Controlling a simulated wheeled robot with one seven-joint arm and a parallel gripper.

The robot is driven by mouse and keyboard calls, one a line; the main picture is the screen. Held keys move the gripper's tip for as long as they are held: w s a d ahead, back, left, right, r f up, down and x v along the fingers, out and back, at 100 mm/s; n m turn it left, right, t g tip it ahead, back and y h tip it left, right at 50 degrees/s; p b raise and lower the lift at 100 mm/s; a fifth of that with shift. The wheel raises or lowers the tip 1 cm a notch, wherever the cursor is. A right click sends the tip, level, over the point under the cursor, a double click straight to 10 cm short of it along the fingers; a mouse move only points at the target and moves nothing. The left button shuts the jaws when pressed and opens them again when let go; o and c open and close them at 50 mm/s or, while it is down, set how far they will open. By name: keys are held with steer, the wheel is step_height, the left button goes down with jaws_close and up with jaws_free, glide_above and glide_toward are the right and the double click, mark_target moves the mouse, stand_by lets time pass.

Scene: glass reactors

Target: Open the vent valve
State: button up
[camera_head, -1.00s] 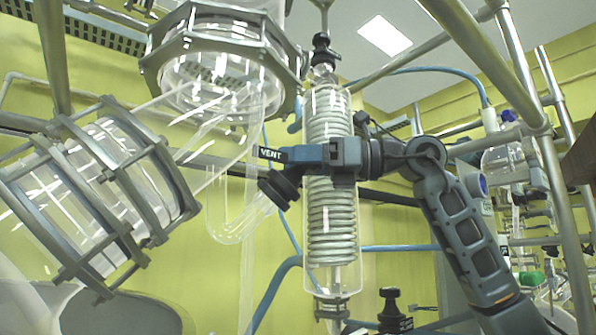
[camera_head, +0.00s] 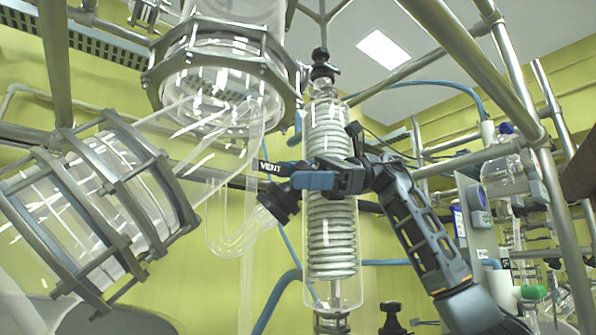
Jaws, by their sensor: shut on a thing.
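The vent valve shows left of the coil column, with a dark lever bearing a white VENT label (camera_head: 271,168) and a black knob-like body (camera_head: 280,203) on a slanted glass neck. My gripper (camera_head: 296,179), with blue-grey jaws, reaches in from the right across the front of the coil column and is shut on the vent valve at the right end of its lever. The jaws hide the exact place of contact. The lever tilts slightly down to the right.
The glass condenser with its coil (camera_head: 332,235) stands just behind my gripper. A large flanged glass vessel (camera_head: 95,215) fills the left, with another flange (camera_head: 225,75) above. Metal frame bars (camera_head: 540,150) cross the right side. A black knob (camera_head: 391,318) stands low.

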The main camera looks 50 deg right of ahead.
steer(key=shift+n+g, duration=0.5)
steer(key=shift+n, duration=0.2)
steer(key=shift+s, duration=0.1)
steer(key=o, duration=1)
steer(key=shift+c, duration=0.2)
steer(key=shift+f, duration=0.1)
